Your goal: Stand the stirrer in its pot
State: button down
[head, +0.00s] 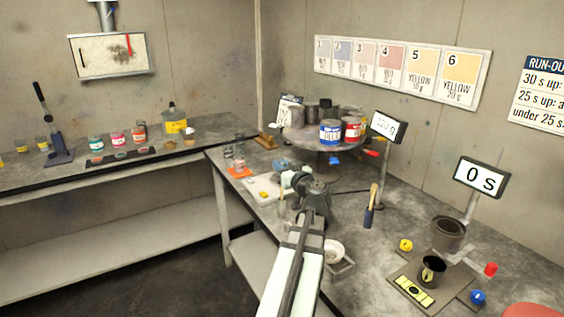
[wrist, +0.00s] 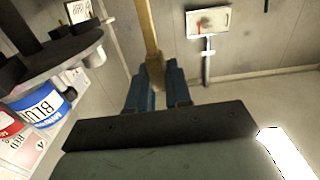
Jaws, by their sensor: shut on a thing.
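My gripper (head: 284,186) is over the near left part of the bench in the head view. It is shut on the stirrer, a wooden stick (wrist: 149,35), which runs out from between the blue fingers in the wrist view. In the head view a short tan piece of the stirrer (head: 281,202) shows below the gripper; its lower end is hard to make out. I cannot tell which vessel is the stirrer's pot.
A round stand (head: 318,142) with several paint cans is behind the gripper. A blue tool with a wooden end (head: 371,206) is upright at mid-bench. Displays (head: 480,178) stand at the back.

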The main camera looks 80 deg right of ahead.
jog(key=shift+f, duration=2.1)
jog(key=c, duration=1)
grip_release()
jog(key=shift+o, duration=0.2)
jog(key=v, duration=0.7)
jog(key=shift+s+a, duration=0.15)
jog(key=shift+a, duration=0.1)
